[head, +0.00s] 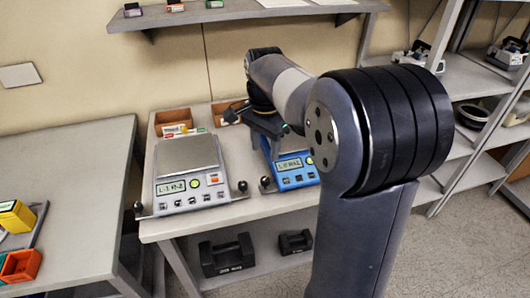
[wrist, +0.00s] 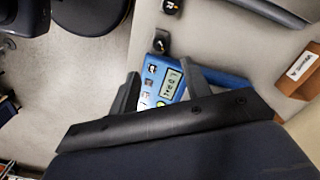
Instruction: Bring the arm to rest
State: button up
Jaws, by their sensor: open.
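My arm reaches from the right foreground over the middle table in the head view. My gripper (head: 262,128) is above the blue device (head: 294,178), partly hidden by my own arm. In the wrist view, my gripper (wrist: 163,86) has its two fingers spread apart, with nothing seen held between them. The blue device, with its lit display and buttons, shows beyond and between the fingers in the wrist view (wrist: 168,92). I cannot tell how far above it the fingers are.
A grey scale-like device (head: 187,158) stands left of the blue one on the table (head: 240,212). Small boxes (head: 174,120) sit behind it. Black weights (head: 228,254) lie on the lower shelf. A wall shelf (head: 230,12) hangs above; racks (head: 470,84) stand right.

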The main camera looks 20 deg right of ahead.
aim_at(265, 179)
notch_tip(265, 179, down, 11)
jog(key=shift+r, duration=0.1)
dwell(0.7)
